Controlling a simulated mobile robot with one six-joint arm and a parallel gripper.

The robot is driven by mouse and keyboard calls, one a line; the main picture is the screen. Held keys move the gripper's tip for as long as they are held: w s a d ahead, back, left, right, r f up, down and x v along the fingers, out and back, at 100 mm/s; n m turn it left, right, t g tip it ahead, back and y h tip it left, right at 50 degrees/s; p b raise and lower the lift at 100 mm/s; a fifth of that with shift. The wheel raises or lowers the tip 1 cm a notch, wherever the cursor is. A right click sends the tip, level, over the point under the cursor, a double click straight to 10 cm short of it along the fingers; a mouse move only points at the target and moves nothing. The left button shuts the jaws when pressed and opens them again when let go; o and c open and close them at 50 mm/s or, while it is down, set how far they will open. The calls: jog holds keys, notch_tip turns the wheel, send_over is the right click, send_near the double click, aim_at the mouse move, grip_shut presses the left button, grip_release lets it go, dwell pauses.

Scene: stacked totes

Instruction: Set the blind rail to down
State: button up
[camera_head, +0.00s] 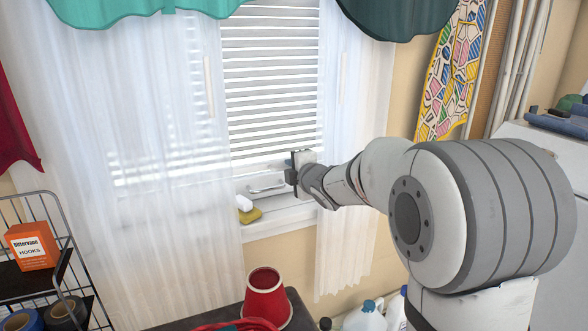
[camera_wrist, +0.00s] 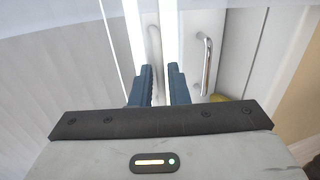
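The window blind (camera_head: 270,75) has white slats lowered over most of the window. Its bottom rail (camera_head: 262,159) seems to be the pale bar below the slats, level with my gripper. My gripper (camera_head: 291,172) is at the window, near the right end of that bar. In the wrist view, the two dark fingers of my gripper (camera_wrist: 160,84) stand apart with a narrow gap. A bright white strip (camera_wrist: 133,35), probably the rail, runs toward the left fingertip. I cannot tell whether it touches. Nothing is clearly held between the fingers.
A metal window handle (camera_head: 267,188) sits below; it also shows in the wrist view (camera_wrist: 206,65). A yellow sponge (camera_head: 250,215) and a white block (camera_head: 243,202) lie on the sill. Sheer curtains (camera_head: 170,200) hang at both sides. A red pot (camera_head: 266,298) stands below.

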jog(key=shift+o, duration=1.3)
jog(key=p+v, duration=0.2)
jog(key=v, duration=0.5)
jog(key=shift+s, duration=0.4)
jog(key=shift+d, duration=0.15)
jog(key=shift+r, duration=0.1)
